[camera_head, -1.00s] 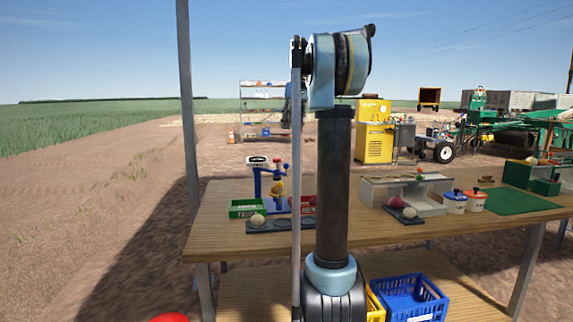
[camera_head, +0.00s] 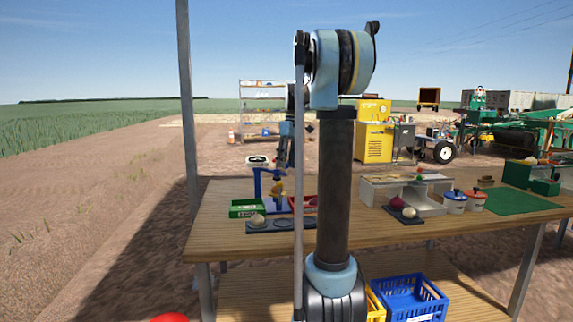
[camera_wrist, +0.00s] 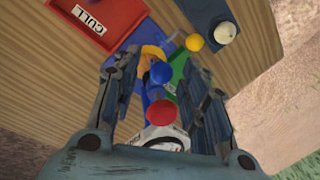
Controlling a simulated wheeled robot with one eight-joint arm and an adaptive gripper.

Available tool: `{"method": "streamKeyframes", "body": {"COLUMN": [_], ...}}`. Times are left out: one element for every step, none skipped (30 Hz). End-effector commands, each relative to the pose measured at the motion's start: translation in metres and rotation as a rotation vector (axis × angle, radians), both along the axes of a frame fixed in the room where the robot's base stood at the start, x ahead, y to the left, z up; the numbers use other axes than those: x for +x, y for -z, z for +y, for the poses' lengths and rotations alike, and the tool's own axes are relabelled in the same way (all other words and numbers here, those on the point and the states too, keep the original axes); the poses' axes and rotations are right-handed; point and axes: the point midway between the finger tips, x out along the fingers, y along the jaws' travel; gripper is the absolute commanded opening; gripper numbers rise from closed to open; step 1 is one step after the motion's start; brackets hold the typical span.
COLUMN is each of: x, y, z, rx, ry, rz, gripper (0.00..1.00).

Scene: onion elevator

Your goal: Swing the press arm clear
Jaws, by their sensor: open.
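The blue press (camera_head: 257,184) stands on the workbench, with a black-and-white head on top. My gripper (camera_head: 284,158) is just above its right side and hides part of its top. In the wrist view, my gripper (camera_wrist: 160,60) is open and points down over the press. A round red knob (camera_wrist: 162,112) and a round blue knob (camera_wrist: 161,72) show between the fingers, with nothing gripped. Whether a finger touches either knob, I cannot tell. A yellow-orange piece (camera_head: 278,188) sits low in the press, partly hidden in the wrist view.
A green tray (camera_head: 246,208) and a red CULL tray (camera_wrist: 110,14) flank the press. A dark tray (camera_head: 270,226) with a pale onion (camera_head: 257,220) lies in front. A yellow ball (camera_wrist: 194,42) is near the green tray. Bare bench wood (camera_wrist: 40,80) is free at left.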

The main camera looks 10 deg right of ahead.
Motion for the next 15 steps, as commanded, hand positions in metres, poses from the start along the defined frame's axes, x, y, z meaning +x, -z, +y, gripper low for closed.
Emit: {"method": "streamKeyframes", "body": {"x": [-0.0002, -0.0003, -0.0003, -0.0004, -0.0004, -0.0004, -0.0004, -0.0004, -0.0004, -0.0004, -0.0004, -0.0004, -0.0004, -0.0004, -0.0003], "y": [0.0016, 0.0021, 0.0026, 0.0028, 0.0029, 0.0029, 0.0029, 0.0028, 0.0028, 0.0028, 0.0027, 0.0027, 0.0027, 0.0027, 0.0027], "z": [0.0004, 0.0004, 0.0005, 0.0005, 0.0006, 0.0006, 0.0006, 0.0005, 0.0005, 0.0005, 0.0005, 0.0005, 0.0005, 0.0005, 0.0004], "rx": [0.000, 0.000, 0.000, 0.000, 0.000, 0.000, 0.000, 0.000, 0.000, 0.000, 0.000, 0.000, 0.000, 0.000, 0.000], "ry": [0.000, 0.000, 0.000, 0.000, 0.000, 0.000, 0.000, 0.000, 0.000, 0.000, 0.000, 0.000, 0.000, 0.000, 0.000], "rz": [0.000, 0.000, 0.000, 0.000, 0.000, 0.000, 0.000, 0.000, 0.000, 0.000, 0.000, 0.000, 0.000, 0.000, 0.000], "gripper": [0.40, 0.40, 0.40, 0.40, 0.40, 0.40, 0.40, 0.40, 0.40, 0.38, 0.31, 0.22, 0.15, 0.09, 0.00]}}
